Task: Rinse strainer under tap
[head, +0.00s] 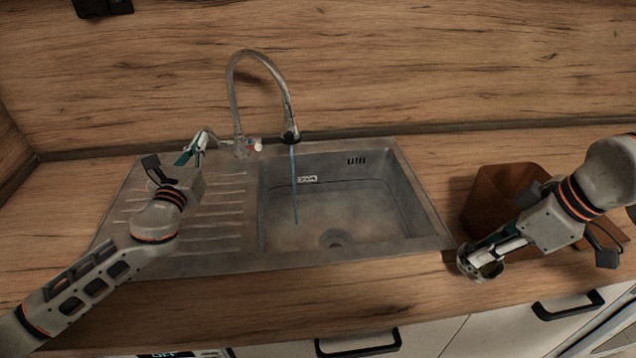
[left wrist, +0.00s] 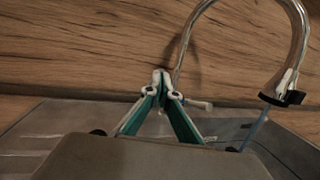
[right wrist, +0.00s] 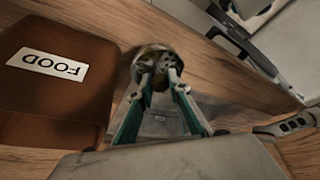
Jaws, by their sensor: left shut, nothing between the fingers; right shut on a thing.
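The tap (head: 289,130) arches over the sink basin (head: 375,205), and a thin blue stream of water (head: 294,185) falls from its spout into the basin. My left gripper (head: 200,140) is shut and empty beside the tap's base and handle (head: 256,145); it also shows in the left wrist view (left wrist: 161,82). My right gripper (head: 490,258) is shut on the strainer (head: 467,265), a small round metal piece with holes. The strainer (right wrist: 158,62) is at the fingertips in the right wrist view, right of the sink near the counter's front edge.
A brown bin (head: 490,195) stands on the counter right of the sink, behind my right gripper; its label reads FOOD (right wrist: 47,63). The ribbed drainboard (head: 225,215) left of the basin is bare. The wooden splashback (head: 400,70) rises close behind the tap.

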